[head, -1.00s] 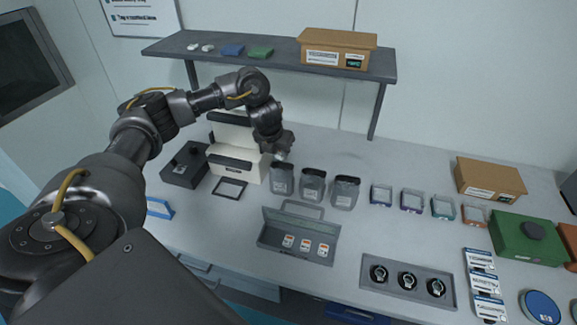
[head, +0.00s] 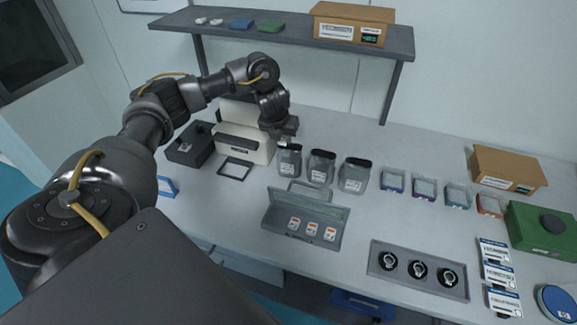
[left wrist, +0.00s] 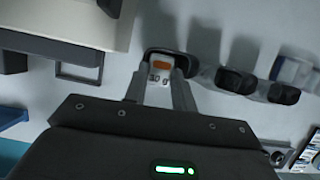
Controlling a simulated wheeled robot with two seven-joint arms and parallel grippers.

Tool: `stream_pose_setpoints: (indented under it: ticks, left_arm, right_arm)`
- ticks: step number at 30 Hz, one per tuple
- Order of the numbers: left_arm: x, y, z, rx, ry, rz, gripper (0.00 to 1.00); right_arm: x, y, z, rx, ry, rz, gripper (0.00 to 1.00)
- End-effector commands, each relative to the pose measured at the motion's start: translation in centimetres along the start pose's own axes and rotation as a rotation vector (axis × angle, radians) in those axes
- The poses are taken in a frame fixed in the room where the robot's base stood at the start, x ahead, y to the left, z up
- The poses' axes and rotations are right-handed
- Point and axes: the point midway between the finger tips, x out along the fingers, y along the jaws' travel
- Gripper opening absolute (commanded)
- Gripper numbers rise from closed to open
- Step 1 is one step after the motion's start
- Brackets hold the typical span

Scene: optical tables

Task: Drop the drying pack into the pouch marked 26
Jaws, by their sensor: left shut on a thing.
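Three grey pouches with dark open mouths stand in a row: the left pouch (head: 289,163), the middle pouch (head: 321,170) and the right pouch (head: 353,177). Their label numbers are too small to read. My left gripper (head: 285,143) is shut on a small white and orange drying pack (left wrist: 160,70), at the mouth of the left pouch. The left wrist view shows the pack between the fingertips, in front of that pouch's mouth (left wrist: 184,60). I cannot tell whether the pack's lower end is inside the mouth. My right gripper is not in view.
A cream machine (head: 244,146) stands close left of the gripper. An open grey case (head: 272,220) with several orange and white packs lies in front of the pouches. A watch tray (head: 400,285) and small coloured-edged boxes (head: 425,188) are to the right. A shelf (head: 290,41) runs behind.

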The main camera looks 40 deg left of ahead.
Motion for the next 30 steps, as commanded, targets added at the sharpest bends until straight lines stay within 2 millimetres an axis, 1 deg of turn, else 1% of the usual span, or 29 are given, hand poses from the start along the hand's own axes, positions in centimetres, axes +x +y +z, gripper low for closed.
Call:
stream_pose_setpoints:
  ticks: [1, 9, 10, 15, 16, 22, 25, 28, 30]
  left_arm:
    - [0.5, 0.0, -0.2, 0.000, -0.001, 0.000, 0.05]
    - [0.4, 0.0, -0.2, 0.000, 0.000, 0.000, 0.05]
    - [0.4, 0.0, -0.2, 0.000, 0.000, 0.000, 0.27]
    - [0.4, 0.0, -0.2, 0.000, 0.000, 0.000, 0.50]
    - [0.4, 0.0, -0.2, 0.000, 0.000, 0.000, 0.52]
    - [0.4, 0.0, -0.2, 0.000, 0.000, 0.000, 0.52]
    - [0.1, 0.0, -0.1, 0.001, -0.001, 0.000, 0.52]
    - [-1.1, 0.0, 0.1, 0.002, -0.004, -0.001, 0.52]
    - [-2.4, 0.0, 0.2, 0.003, -0.006, -0.001, 0.52]
  right_arm:
    - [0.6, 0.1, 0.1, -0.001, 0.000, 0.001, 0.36]
    - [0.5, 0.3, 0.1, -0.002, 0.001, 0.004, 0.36]
    - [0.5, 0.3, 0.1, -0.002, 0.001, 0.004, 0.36]
    - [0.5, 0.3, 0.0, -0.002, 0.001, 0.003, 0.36]
    - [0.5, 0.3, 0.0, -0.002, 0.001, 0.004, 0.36]
    - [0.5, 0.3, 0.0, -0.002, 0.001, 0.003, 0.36]
    - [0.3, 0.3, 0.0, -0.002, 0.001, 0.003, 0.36]
    - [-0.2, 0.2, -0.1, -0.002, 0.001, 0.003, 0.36]
    - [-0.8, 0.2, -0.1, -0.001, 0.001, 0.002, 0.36]
